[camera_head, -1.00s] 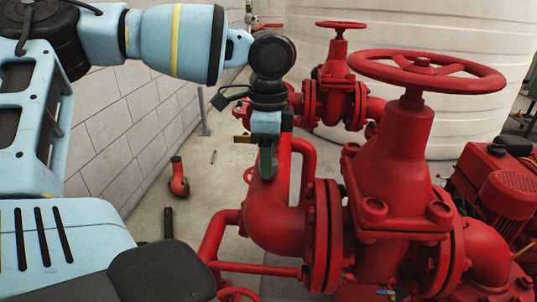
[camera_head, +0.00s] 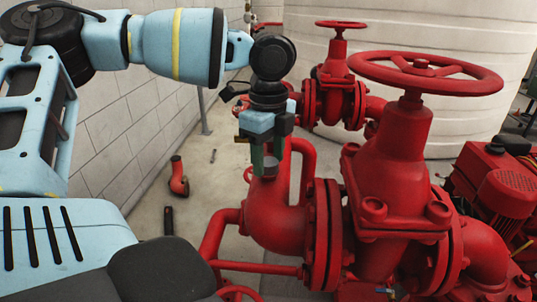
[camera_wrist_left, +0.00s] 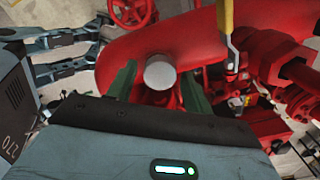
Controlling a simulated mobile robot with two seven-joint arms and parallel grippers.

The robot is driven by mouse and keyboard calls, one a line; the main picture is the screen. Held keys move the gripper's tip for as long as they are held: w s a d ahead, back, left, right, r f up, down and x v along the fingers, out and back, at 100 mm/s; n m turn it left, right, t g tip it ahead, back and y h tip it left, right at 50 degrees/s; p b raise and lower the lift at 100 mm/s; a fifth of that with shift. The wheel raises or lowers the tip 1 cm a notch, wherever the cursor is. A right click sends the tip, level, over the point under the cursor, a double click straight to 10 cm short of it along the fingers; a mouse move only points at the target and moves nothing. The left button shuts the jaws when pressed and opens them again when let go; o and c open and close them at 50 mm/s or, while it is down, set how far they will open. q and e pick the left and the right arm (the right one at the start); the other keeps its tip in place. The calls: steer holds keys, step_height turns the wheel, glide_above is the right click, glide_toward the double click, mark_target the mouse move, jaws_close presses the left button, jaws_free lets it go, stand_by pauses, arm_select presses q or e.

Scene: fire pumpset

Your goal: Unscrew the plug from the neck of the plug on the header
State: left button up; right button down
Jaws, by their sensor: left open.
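The plug (camera_head: 269,166) is a grey round piece at the top of the red header pipe (camera_head: 272,222). It also shows in the left wrist view as a pale grey disc (camera_wrist_left: 159,72) on the red header (camera_wrist_left: 112,58). My left gripper (camera_head: 268,170) points down over the header. Its two green fingers stand apart on either side of the plug, with visible gaps in the left wrist view (camera_wrist_left: 158,84). The neck under the plug is mostly hidden. My right gripper does not show in either view.
A large red valve with a handwheel (camera_head: 426,72) stands right of the header. A smaller valve (camera_head: 340,85) is behind. A yellow-handled lever (camera_wrist_left: 225,20) rises near the plug in the wrist view.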

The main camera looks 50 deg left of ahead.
arm_select(q)
steer(key=m, duration=0.3)
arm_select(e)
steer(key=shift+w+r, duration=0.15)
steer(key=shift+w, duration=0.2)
arm_select(q)
steer(key=shift+m, duration=3)
steer(key=m, duration=0.2)
steer(key=shift+m, duration=0.4)
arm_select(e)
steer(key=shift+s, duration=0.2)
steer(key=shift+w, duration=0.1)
